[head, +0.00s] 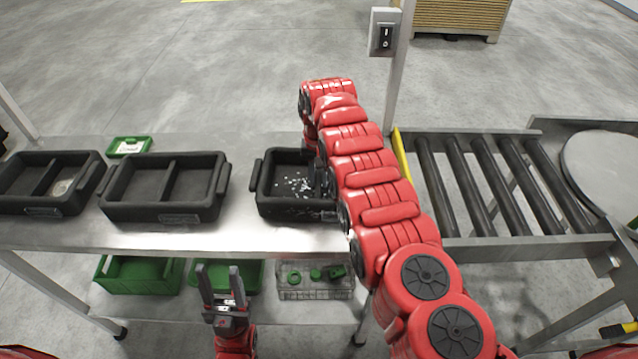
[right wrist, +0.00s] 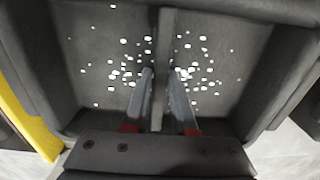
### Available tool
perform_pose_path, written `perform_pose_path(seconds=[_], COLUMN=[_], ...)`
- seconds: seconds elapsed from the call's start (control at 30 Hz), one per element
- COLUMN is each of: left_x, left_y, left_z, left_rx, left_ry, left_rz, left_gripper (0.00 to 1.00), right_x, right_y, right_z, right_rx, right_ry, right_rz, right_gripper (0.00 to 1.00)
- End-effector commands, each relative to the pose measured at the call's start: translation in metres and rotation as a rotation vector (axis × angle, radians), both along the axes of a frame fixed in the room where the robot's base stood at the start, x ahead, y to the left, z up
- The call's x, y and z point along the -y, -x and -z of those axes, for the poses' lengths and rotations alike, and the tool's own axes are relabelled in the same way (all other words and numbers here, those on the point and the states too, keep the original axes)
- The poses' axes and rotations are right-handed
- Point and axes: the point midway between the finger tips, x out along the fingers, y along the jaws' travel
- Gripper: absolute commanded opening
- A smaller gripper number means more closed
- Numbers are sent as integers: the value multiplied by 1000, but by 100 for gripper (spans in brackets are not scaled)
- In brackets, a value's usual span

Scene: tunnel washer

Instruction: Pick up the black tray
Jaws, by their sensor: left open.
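A black tray (head: 275,207) with a middle divider and small white bits inside stands on the metal table, in the middle of the head view. It also fills the right wrist view (right wrist: 215,45). My right gripper (right wrist: 162,73) is over the tray, its two fingers pointing down on either side of the divider. I cannot tell whether they touch or grip it. In the head view my red right arm hides much of this gripper and the tray's right end. My left gripper (head: 219,267) is open and empty, low in front of the table edge.
Two more black divided trays (head: 163,213) (head: 45,208) stand to the left on the table (head: 150,238). A small green box (head: 128,147) lies behind them. Green bins (head: 138,275) and a clear crate (head: 316,292) sit below. A roller conveyor (head: 500,190) with a yellow edge is at right.

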Motion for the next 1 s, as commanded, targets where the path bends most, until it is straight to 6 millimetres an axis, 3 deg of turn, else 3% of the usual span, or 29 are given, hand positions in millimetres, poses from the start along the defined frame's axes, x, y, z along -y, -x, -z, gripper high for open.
perform_pose_path(seconds=[0.03, 0.1, 0.13, 0.67, 0.97, 1.0], left_x=[0, 0, 0, 0, 0, 0], left_y=[0, 0, 0, 0, 0, 0], left_z=[0, 0, 0, -2, -19, -29], left_rx=[0, 0, 0, 0, 0, 0], left_ry=[0, 0, 0, 0, 0, 0], left_rz=[0, 0, 0, 0, 0, 0], left_gripper=[50, 50, 50, 50, 50, 50], right_x=[0, 0, 0, 0, -1, -3], right_y=[0, 0, 0, 0, -1, 1], right_z=[0, 0, 0, -2, -37, -44], right_rx=[0, 0, 0, 0, 3, -1], right_ry=[0, 0, 0, 0, -2, -4], right_rz=[0, 0, 0, 0, 0, -1], right_gripper=[14, 1, 0, 0, 0, 0])
